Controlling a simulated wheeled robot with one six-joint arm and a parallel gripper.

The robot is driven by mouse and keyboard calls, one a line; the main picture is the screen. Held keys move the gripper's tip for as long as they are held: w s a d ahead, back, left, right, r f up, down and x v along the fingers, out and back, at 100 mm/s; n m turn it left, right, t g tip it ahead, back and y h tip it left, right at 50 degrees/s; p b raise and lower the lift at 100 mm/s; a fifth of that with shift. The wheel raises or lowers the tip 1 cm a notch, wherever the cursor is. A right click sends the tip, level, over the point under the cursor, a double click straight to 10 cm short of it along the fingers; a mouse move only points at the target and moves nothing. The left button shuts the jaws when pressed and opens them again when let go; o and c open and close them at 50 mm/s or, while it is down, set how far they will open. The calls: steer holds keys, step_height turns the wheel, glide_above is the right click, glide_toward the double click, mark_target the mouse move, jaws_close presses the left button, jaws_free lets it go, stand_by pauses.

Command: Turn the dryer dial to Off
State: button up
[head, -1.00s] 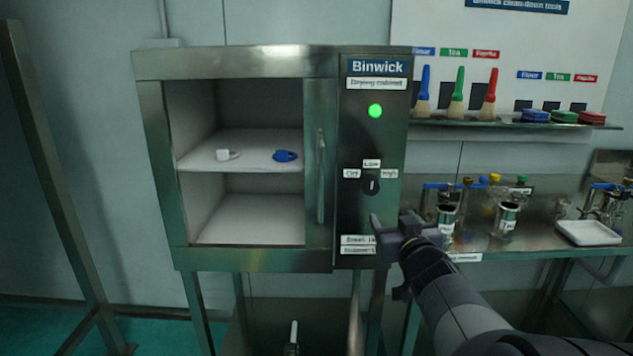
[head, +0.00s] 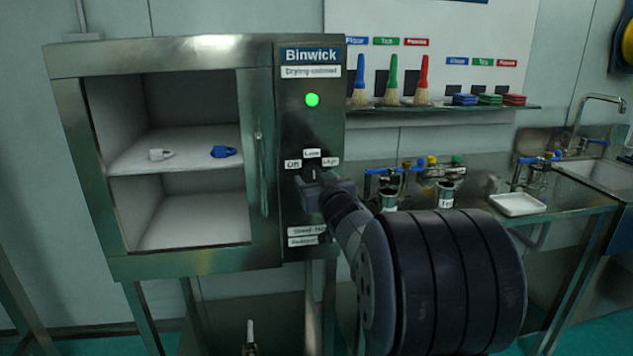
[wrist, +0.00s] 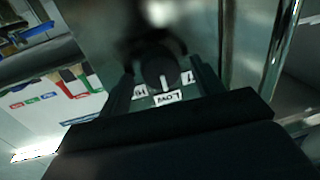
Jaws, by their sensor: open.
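The dryer dial (head: 311,174) is a dark knob on the drying cabinet's front panel, with labels Off (head: 293,164) at left, Low (head: 311,153) above and High (head: 330,162) at right. In the wrist view the dial (wrist: 160,68) shows a white mark that points toward the Low label (wrist: 167,98). My gripper (head: 313,188) is open at the panel and hides the lower part of the dial in the head view. In the wrist view its fingers stand either side of the dial; I cannot tell whether they touch it.
A green lamp (head: 312,100) glows above the dial. The open-fronted cabinet (head: 160,262) holds a white and a blue item on its shelf. A vertical handle (head: 262,175) is left of the dial. A tool shelf (head: 440,107) and a sink bench stand right.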

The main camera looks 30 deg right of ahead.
steer(key=c, duration=1)
steer(key=shift+n, duration=0.4)
steer(key=n, duration=0.4)
steer(key=shift+g, duration=0.3)
steer(key=n, duration=0.3)
steer(key=n+g+b, duration=0.1)
steer(key=n, duration=0.2)
steer(key=shift+w+a+r+h, duration=0.1)
steer(key=shift+a+h, duration=0.05)
steer(key=shift+h, duration=0.25)
steer(key=shift+n, duration=0.3)
steer(key=o, duration=1)
